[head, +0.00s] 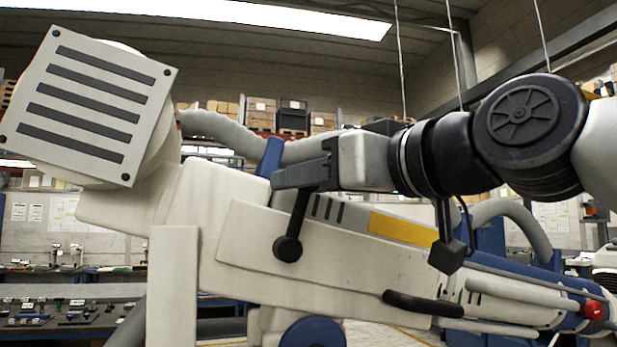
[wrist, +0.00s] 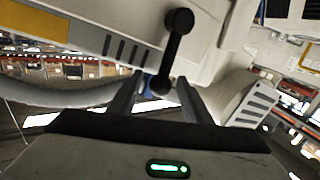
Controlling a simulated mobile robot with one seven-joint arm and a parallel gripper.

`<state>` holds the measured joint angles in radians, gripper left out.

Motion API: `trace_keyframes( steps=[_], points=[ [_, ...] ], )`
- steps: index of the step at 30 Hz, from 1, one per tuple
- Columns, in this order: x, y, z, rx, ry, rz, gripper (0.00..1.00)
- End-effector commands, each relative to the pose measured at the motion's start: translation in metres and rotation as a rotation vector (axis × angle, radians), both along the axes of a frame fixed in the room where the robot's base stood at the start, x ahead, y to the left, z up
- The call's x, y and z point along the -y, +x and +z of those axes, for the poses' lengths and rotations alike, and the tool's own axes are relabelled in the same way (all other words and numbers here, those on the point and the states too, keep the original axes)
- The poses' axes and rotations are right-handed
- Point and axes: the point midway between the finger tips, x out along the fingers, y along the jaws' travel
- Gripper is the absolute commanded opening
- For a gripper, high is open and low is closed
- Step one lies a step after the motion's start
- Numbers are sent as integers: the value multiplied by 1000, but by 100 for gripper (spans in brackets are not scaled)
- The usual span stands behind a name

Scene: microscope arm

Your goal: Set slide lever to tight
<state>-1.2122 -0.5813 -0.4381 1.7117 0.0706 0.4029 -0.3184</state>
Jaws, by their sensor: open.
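The slide lever (head: 297,218) is a black bar with a round end, on the side of a large cream machine arm (head: 320,250). In the head view its round end hangs low and its upper part passes behind my gripper (head: 278,180). In the wrist view, the lever (wrist: 171,50) runs down from one round end to another near the fingertips. My gripper (wrist: 160,80) is open, with that nearer end appearing between its two fingers. I cannot tell whether they touch it. No tight marking is legible.
A yellow label (head: 402,228) and dark slots lie on the housing right of the lever. A black block on a stem (head: 447,255), a black handle (head: 422,304) and a red knob (head: 593,310) are further right. A slotted square head (head: 88,105) stands at left.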

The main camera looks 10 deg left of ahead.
Motion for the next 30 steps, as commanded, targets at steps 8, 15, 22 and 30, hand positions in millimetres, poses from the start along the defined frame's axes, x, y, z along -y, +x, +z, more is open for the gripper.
trace_keyframes(
  steps=[8, 15, 22, 30],
  points=[
    [-3, 3, 0, 0, 0, 0, 45],
    [-3, 3, 0, 0, 0, 0, 16],
    [-3, 3, 0, -1, -1, 0, 0],
    [-7, 1, 1, 24, -41, 0, 0]
  ],
)
